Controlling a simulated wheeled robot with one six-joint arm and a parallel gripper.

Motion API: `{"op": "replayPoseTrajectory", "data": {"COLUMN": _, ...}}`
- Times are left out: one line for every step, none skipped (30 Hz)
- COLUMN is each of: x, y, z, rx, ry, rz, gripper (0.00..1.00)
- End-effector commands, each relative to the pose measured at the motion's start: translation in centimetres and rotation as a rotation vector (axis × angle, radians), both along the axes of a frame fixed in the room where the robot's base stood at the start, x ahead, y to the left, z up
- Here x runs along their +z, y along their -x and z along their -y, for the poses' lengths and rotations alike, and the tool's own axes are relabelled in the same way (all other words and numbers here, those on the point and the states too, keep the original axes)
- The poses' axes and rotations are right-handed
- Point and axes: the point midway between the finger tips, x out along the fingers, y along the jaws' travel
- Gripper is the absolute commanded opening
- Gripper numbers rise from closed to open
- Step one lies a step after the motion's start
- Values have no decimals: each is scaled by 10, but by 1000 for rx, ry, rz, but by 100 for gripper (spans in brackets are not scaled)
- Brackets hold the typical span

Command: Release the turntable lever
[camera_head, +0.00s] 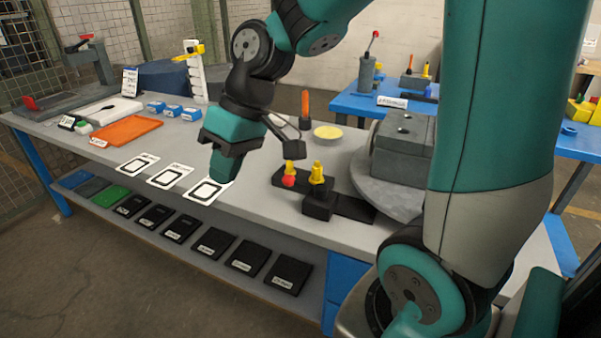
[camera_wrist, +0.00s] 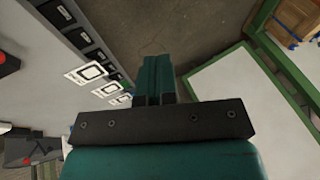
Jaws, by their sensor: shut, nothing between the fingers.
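The turntable (camera_head: 362,186) is a grey disc at the right of the workbench, with a grey block (camera_head: 402,135) on it. My arm hides part of both. Just left of it is a black fixture (camera_head: 318,207) with yellow knobs (camera_head: 317,172) and a red ball knob (camera_head: 288,181). I cannot tell for certain which part is the turntable lever. My gripper (camera_head: 220,178) is shut and empty, fingers pointing down, left of the fixture and near the bench's front edge. Its closed teal fingers also show in the wrist view (camera_wrist: 154,78).
White framed cards (camera_head: 172,176) lie along the front of the workbench (camera_head: 250,205). An orange tray (camera_head: 127,131) and blue boxes (camera_head: 172,111) are farther left. An orange-handled tool (camera_head: 305,105) stands behind the fixture.

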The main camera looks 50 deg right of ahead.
Motion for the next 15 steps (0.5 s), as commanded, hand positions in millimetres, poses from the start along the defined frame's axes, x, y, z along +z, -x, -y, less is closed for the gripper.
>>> {"op": "replayPoseTrajectory", "data": {"x": -17, "y": -30, "z": 40, "rx": -89, "ry": -17, "rz": 3, "gripper": 0}}
{"op": "replayPoseTrajectory", "data": {"x": -24, "y": -45, "z": 63, "rx": -130, "ry": -27, "rz": 11, "gripper": 0}}
{"op": "replayPoseTrajectory", "data": {"x": -34, "y": -61, "z": 94, "rx": -184, "ry": -40, "rz": 24, "gripper": 0}}
{"op": "replayPoseTrajectory", "data": {"x": -41, "y": -70, "z": 118, "rx": -223, "ry": -47, "rz": 35, "gripper": 0}}
{"op": "replayPoseTrajectory", "data": {"x": -49, "y": -77, "z": 142, "rx": -260, "ry": -54, "rz": 44, "gripper": 0}}
{"op": "replayPoseTrajectory", "data": {"x": -60, "y": -84, "z": 174, "rx": -307, "ry": -64, "rz": 59, "gripper": 0}}
{"op": "replayPoseTrajectory", "data": {"x": -67, "y": -87, "z": 196, "rx": -341, "ry": -69, "rz": 69, "gripper": 0}}
{"op": "replayPoseTrajectory", "data": {"x": -75, "y": -88, "z": 217, "rx": -370, "ry": -73, "rz": 79, "gripper": 0}}
{"op": "replayPoseTrajectory", "data": {"x": -84, "y": -89, "z": 242, "rx": -408, "ry": -79, "rz": 91, "gripper": 0}}
{"op": "replayPoseTrajectory", "data": {"x": -90, "y": -88, "z": 259, "rx": -432, "ry": -82, "rz": 100, "gripper": 0}}
{"op": "replayPoseTrajectory", "data": {"x": -95, "y": -86, "z": 274, "rx": -453, "ry": -84, "rz": 108, "gripper": 0}}
{"op": "replayPoseTrajectory", "data": {"x": -102, "y": -84, "z": 290, "rx": -477, "ry": -87, "rz": 117, "gripper": 0}}
{"op": "replayPoseTrajectory", "data": {"x": -106, "y": -82, "z": 300, "rx": -490, "ry": -89, "rz": 122, "gripper": 0}}
{"op": "replayPoseTrajectory", "data": {"x": -109, "y": -81, "z": 308, "rx": -501, "ry": -90, "rz": 128, "gripper": 0}}
{"op": "replayPoseTrajectory", "data": {"x": -112, "y": -79, "z": 316, "rx": -513, "ry": -90, "rz": 132, "gripper": 0}}
